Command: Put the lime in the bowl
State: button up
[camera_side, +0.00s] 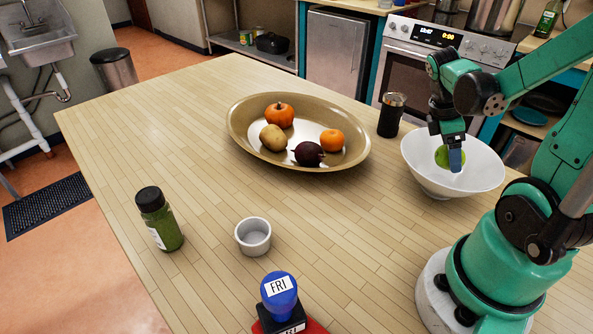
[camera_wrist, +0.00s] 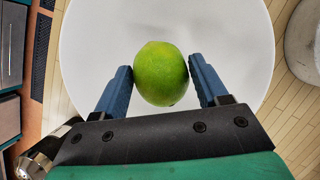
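The lime (camera_wrist: 162,74) is green and round. In the wrist view it sits between the two blue fingertips of my gripper (camera_wrist: 161,84), which appear to touch it on both sides. The white bowl (camera_wrist: 90,40) fills the background behind it. In the side view my gripper (camera_side: 455,158) points down inside the bowl (camera_side: 430,178), with the lime (camera_side: 442,154) at its fingertips, partly hidden by a finger. The lime is within the bowl's rim. I cannot tell whether it touches the bowl's bottom.
An oval tan platter (camera_side: 246,137) holds a pumpkin, an orange fruit, a potato and a dark beet. A dark jar (camera_side: 391,116) stands between platter and bowl. A green-filled bottle (camera_side: 160,220), small grey cup (camera_side: 253,237) and blue-topped stamp (camera_side: 280,298) stand nearer. The table's middle is clear.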

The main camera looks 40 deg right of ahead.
jog(key=o, duration=0.3)
jog(key=shift+o, duration=0.2)
jog(key=shift+r, duration=0.1)
notch_tip(320, 180, up, 7)
jog(key=shift+f, duration=0.1)
dwell(0.4)
jog(key=w+a+m+t+y, duration=0.1)
jog(key=w+a+m+t, duration=0.2)
jog(key=a, duration=0.7)
jog(key=w+a+m+t+y, duration=0.1)
jog(key=w+a+m+t, duration=0.2)
jog(key=w+a+t, duration=0.5)
jog(key=shift+w+a+f+m+y, duration=0.15)
jog(key=shift+w+a+m+y, duration=0.25)
jog(key=shift+a, duration=0.5)
